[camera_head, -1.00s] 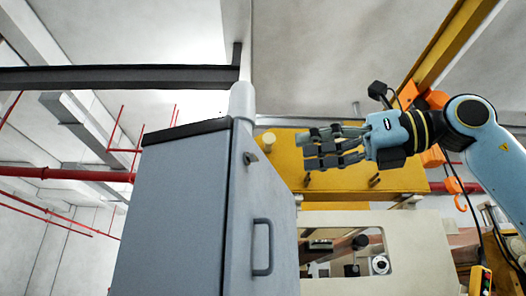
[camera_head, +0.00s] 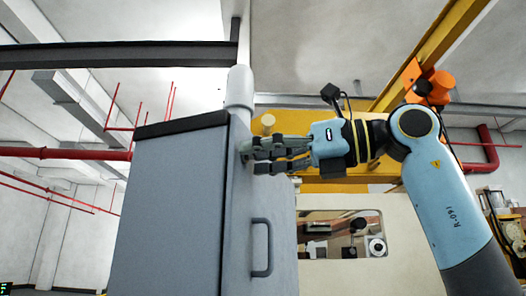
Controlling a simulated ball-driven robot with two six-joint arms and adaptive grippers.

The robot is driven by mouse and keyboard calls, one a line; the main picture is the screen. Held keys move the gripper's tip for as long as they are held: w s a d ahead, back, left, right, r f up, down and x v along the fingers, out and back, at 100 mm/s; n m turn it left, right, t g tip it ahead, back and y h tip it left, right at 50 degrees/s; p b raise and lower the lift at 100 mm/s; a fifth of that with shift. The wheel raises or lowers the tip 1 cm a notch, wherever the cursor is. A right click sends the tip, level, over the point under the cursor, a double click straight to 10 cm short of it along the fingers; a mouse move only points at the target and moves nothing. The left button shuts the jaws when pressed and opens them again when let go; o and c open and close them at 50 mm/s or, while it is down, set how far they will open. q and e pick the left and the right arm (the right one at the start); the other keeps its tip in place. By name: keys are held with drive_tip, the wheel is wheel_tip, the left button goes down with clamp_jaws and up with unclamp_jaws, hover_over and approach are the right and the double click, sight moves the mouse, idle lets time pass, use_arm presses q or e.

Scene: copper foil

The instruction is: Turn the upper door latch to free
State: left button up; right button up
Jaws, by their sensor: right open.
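The grey-blue cabinet (camera_head: 170,215) stands left of centre, with its narrow door side (camera_head: 236,215) facing right. The upper door latch was visible high on that door; now my right gripper's fingers cover its place, and I cannot tell its angle. My right gripper (camera_head: 252,158) reaches in from the right, its dark fingers pointing left at the door's upper part. The fingers are open. I cannot tell whether they touch the latch or are around it. My left gripper is not in view.
A grey D-shaped door handle (camera_head: 268,247) sits lower on the door. A pale rounded pipe (camera_head: 240,88) rises above the cabinet. A yellow machine (camera_head: 345,186) with a cream panel (camera_head: 405,225) stands behind my right arm. An orange part (camera_head: 440,84) hangs at upper right.

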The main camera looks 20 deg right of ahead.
drive_tip(key=c, duration=0.7)
drive_tip(key=shift+s+a, duration=0.1)
drive_tip(key=shift+c, duration=1)
drive_tip(key=shift+s+a+r, duration=0.1)
drive_tip(key=shift+s+r, duration=0.05)
clamp_jaws()
drive_tip(key=shift+s, duration=0.1)
drive_tip(key=shift+r+n, duration=0.15)
drive_tip(key=shift+n, duration=0.15)
